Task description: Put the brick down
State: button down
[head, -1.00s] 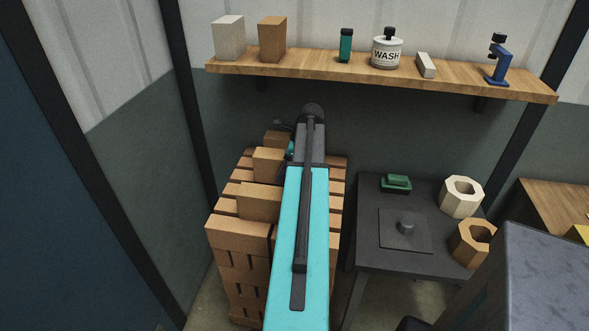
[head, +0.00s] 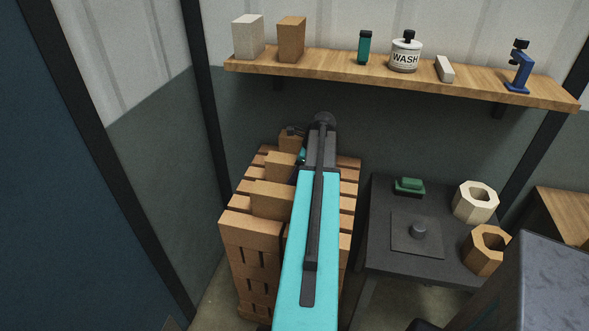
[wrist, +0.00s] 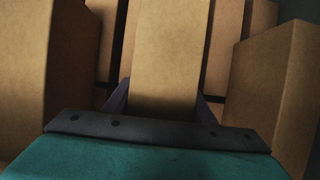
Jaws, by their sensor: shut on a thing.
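My gripper (wrist: 163,104) is shut on a tan brick (wrist: 170,50) in the wrist view, with a dark finger on each side of it. Other tan bricks stand close to its left (wrist: 25,60) and right (wrist: 280,85). In the head view my turquoise arm reaches over a stack of bricks (head: 250,232). Loose bricks lie on top along the left of my arm, a near one (head: 272,199) and a farther one (head: 280,164). My arm hides the held brick there, and I cannot tell whether it touches the stack.
A dark table (head: 385,255) at right carries a green object and two octagonal rings. A wall stands close at left.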

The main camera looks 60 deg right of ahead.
jog(key=shift+f, duration=0.3)
jog(key=shift+f, duration=0.1)
jog(key=c, duration=0.8)
grip_release()
jog(key=shift+b+v, duration=1.25)
jog(key=shift+v, duration=4.8)
